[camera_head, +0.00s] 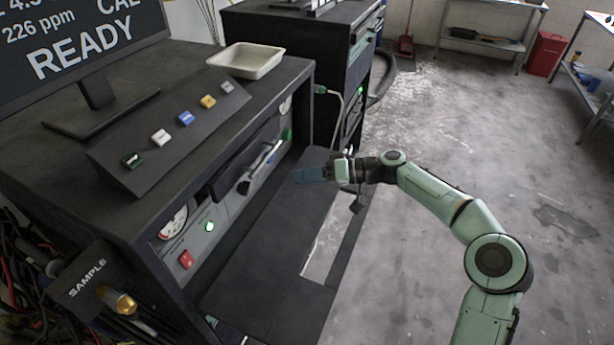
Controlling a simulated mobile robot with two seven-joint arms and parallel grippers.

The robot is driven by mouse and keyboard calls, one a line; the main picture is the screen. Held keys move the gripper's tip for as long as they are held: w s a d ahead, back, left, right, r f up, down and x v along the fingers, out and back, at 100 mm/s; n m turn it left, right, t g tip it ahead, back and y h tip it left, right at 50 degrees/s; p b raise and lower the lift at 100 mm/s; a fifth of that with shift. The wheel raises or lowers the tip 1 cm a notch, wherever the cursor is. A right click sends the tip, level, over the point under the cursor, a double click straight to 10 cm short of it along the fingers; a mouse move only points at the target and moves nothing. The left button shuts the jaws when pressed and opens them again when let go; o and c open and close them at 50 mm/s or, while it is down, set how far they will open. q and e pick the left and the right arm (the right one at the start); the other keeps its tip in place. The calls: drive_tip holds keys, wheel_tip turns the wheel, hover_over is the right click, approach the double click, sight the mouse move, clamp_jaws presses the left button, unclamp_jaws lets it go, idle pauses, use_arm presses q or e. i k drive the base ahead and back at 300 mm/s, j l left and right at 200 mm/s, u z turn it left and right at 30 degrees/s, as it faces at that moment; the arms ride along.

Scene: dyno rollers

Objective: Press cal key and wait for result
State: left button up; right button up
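A row of several coloured keys sits on a sloped black panel (160,140) on top of the dark cabinet. I cannot read any label marking the cal key. The monitor (85,55) behind shows READY, 226 ppm and a partly cut CAL. My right gripper (308,175) is in front of the cabinet, right of and apart from the keys. Its finger opening is unclear. My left gripper is not in view.
A cream tray (246,61) lies on the cabinet top behind the keys. The cabinet front has a drawer handle (262,167), a red switch (186,259) and a lit green light (209,226). A SAMPLE holder (88,279) hangs at lower left. Open floor lies to the right.

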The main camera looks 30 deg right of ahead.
sight(207, 102)
drive_tip(key=k+l, duration=0.15)
drive_tip(key=l, duration=0.15)
drive_tip(key=k+l, duration=0.15)
drive_tip(key=l, duration=0.2)
drive_tip(key=k+l, duration=0.15)
drive_tip(key=l, duration=0.15)
drive_tip(key=k+l, duration=0.1)
drive_tip(key=l, duration=0.2)
